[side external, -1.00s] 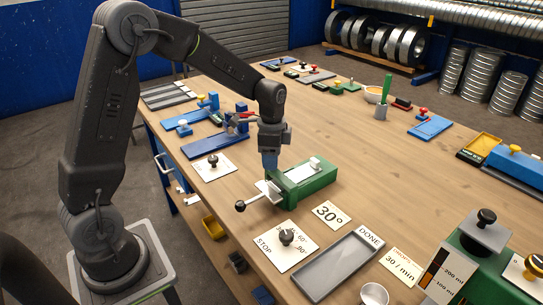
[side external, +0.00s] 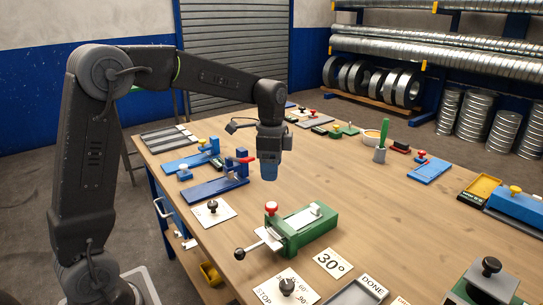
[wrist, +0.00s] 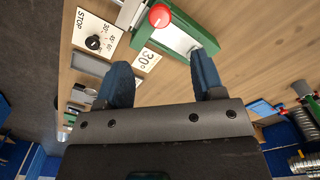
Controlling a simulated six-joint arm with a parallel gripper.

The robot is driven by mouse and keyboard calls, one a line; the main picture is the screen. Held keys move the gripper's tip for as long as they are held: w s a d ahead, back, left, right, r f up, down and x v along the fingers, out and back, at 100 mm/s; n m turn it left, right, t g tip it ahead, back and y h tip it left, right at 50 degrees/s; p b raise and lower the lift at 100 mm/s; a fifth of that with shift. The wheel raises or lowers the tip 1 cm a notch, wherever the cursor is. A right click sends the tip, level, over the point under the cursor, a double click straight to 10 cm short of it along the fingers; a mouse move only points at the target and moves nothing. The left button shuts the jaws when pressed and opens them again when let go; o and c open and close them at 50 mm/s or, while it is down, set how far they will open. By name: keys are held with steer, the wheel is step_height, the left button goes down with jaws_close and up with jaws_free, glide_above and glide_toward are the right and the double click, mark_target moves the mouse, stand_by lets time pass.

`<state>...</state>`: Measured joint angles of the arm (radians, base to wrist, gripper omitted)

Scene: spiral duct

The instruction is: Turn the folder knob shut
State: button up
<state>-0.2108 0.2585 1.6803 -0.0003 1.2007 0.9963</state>
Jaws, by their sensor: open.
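The green folder (side external: 318,229) stands on the wooden bench, with a red knob (side external: 271,208) on top at its left end and a black-tipped lever (side external: 240,254) at its near left. A pale strip lies along its top. My gripper (side external: 269,172) hangs pointing down above the red knob, clear of it. In the wrist view the open, empty fingers (wrist: 162,72) frame bare bench, and the red knob (wrist: 159,15) shows ahead of them near the top edge. I cannot tell how far the knob is turned.
A black dial knob (side external: 287,286) on a white STOP plate and a 30° card (side external: 331,262) lie in front of the folder. A blue clamp tool (side external: 216,187) and another black knob on a white plate (side external: 212,207) are to the left.

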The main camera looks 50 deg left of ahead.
steer(key=shift+r, duration=1.4)
steer(key=s+d+n+t, duration=0.2)
steer(key=s+d+n, duration=0.2)
steer(key=s, duration=0.6)
steer(key=s+d+n+t, duration=0.3)
steer(key=s+d+n, duration=0.2)
steer(key=s, duration=0.6)
steer(key=shift+s+r+t, duration=0.15)
steer(key=shift+s+t, duration=0.15)
